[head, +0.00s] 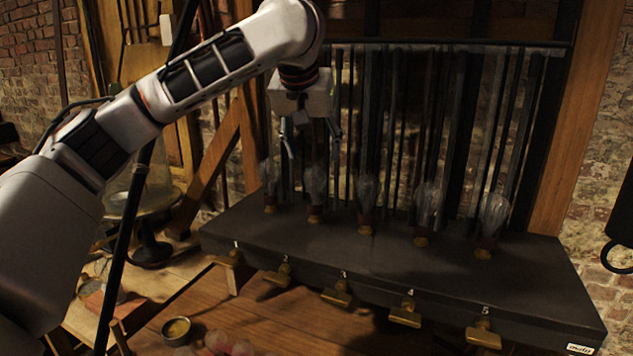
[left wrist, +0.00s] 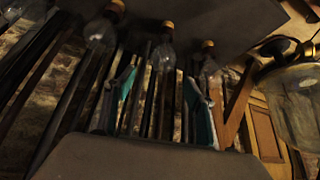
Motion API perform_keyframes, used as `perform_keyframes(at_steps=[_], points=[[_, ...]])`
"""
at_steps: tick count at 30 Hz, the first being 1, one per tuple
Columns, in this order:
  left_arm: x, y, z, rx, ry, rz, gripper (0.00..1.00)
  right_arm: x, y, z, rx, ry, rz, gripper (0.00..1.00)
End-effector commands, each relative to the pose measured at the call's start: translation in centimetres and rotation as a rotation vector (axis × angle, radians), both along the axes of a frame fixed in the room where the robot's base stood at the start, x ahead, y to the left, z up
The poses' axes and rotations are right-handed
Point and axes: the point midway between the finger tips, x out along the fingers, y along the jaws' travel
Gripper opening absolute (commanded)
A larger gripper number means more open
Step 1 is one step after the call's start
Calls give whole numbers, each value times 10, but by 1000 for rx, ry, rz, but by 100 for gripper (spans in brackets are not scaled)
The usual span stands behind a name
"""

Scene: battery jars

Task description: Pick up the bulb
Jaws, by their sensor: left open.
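Several clear glass bulbs stand upright in a row in brass-coloured sockets on a long dark box (head: 400,262). My left gripper (head: 313,160) is open and points down above the second bulb from the left (head: 315,184). In the left wrist view, which is upside down, that bulb (left wrist: 163,58) shows between the two teal-edged fingers of my left gripper (left wrist: 160,77), with no visible contact. The leftmost bulb (head: 269,178) also shows there, to the right of the fingers (left wrist: 208,66). My right gripper is not in view.
Dark vertical rods (head: 400,120) stand close behind the bulbs. Brass keys (head: 336,293) stick out along the box front. A glass jar (left wrist: 300,105) is beside the box, left in the head view. A small round cup (head: 176,331) is on the wooden table.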

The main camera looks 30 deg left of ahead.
Motion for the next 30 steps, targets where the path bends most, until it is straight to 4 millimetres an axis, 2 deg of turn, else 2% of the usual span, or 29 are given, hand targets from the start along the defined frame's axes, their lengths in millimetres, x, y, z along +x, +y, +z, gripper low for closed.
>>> perform_keyframes(at_steps=[15, 25, 29, 30], points=[[31, 12, -46, -1, 2, 1, 55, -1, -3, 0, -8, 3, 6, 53], [34, 13, -51, 0, -1, 1, 55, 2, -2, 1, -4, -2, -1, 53], [34, 13, -51, 0, -1, 1, 21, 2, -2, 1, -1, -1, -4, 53], [34, 13, -51, 0, -1, 1, 20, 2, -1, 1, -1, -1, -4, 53]])
